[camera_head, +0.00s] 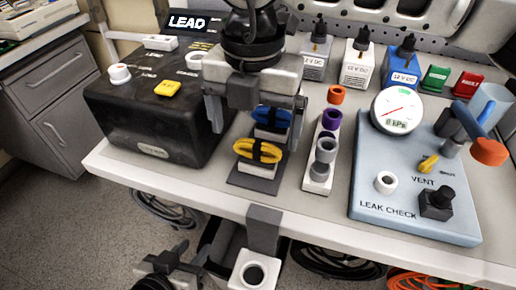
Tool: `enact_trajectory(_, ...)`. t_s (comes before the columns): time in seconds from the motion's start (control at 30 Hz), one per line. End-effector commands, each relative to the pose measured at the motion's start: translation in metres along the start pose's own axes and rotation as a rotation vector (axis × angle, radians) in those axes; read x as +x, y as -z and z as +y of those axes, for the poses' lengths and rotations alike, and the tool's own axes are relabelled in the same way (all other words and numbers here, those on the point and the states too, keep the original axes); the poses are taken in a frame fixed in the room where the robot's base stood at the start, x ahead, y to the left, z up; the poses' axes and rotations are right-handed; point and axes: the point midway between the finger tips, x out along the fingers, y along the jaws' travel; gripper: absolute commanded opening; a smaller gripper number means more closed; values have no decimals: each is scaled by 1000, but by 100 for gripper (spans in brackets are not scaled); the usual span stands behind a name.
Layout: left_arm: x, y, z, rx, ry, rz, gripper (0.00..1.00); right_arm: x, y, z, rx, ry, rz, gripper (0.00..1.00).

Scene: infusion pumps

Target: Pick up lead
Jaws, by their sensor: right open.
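A coiled yellow lead (258,150) with a dark tie lies on a small dark stand (252,182) near the table's front. A coiled blue lead (272,117) lies just behind it. My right gripper (256,138) points down over these leads, its fingers wide apart on either side and nothing visibly gripped. Its palm hides part of the area behind the blue lead; its exact height above the leads is unclear. My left gripper (222,242) seems to be low at the bottom edge, in front of the table; its jaws are unclear.
A black pump box (146,115) with a LEAD display (187,22) stands left. A holder (319,172) with purple and grey rings is right of the leads. A blue leak-check board (400,222) with a gauge (397,110) is further right. Several 12 V blocks stand behind.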

Motion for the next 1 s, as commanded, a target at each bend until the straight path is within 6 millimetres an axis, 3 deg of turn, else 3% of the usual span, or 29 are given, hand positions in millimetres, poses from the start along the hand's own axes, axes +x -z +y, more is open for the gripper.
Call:
enact_trajectory(0.23, 1, -1, -1, 3, 2, -6, 36, 18, 0, -2, -1, 1, 2, 95)
enact_trajectory(0.53, 1, 6, -2, 14, 7, 1, 36, 59, 1, -6, -1, 0, 2, 95)
enact_trajectory(0.8, 1, 6, -2, 16, 7, 2, 36, 63, 1, -6, -1, -2, 1, 95)
enact_trajectory(0.83, 1, 6, -2, 16, 7, 2, 36, 63, 1, -6, -1, -2, 1, 92)
enact_trajectory(1.0, 1, 6, -2, 16, 7, 1, 36, 63, 1, -6, -1, -1, 1, 46)
